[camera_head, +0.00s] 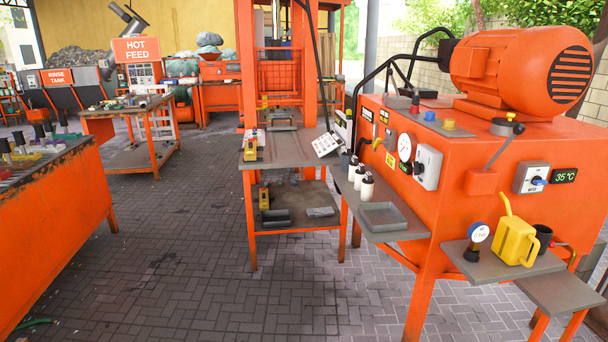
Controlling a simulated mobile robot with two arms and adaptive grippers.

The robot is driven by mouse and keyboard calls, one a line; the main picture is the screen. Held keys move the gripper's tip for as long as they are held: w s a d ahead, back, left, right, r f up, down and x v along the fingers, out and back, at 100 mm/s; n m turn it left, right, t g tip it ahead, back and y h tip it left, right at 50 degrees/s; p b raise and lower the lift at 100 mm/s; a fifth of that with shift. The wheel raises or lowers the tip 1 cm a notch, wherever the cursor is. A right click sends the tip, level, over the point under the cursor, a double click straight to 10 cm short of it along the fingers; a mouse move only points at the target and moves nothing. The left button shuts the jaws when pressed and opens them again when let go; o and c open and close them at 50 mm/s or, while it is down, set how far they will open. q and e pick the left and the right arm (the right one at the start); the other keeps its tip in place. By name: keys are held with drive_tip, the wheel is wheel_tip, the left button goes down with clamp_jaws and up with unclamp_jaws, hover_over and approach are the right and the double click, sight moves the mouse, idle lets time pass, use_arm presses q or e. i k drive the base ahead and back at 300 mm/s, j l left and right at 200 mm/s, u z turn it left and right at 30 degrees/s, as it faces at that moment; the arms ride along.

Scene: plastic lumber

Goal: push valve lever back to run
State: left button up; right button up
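A grey lever (498,151) stands tilted up to the right on the front of the orange machine (470,225). Neither of my grippers is in view.
A green display reading 35 °C (564,176) is beside the blue knob. A large orange motor (520,72) sits on top. Paved floor (330,295) lies open in front.

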sight(390, 71)
drive_tip(key=i+j+z, duration=0.1)
drive_tip(key=i+z, duration=0.2)
drive_tip(key=i, duration=0.2)
drive_tip(key=i+j+z, duration=0.3)
drive_tip(key=i, duration=0.15)
drive_tip(key=i+j+z, duration=0.3)
drive_tip(key=i, duration=0.15)
drive_tip(key=i+j+z, duration=0.15)
drive_tip(key=i, duration=1.15)
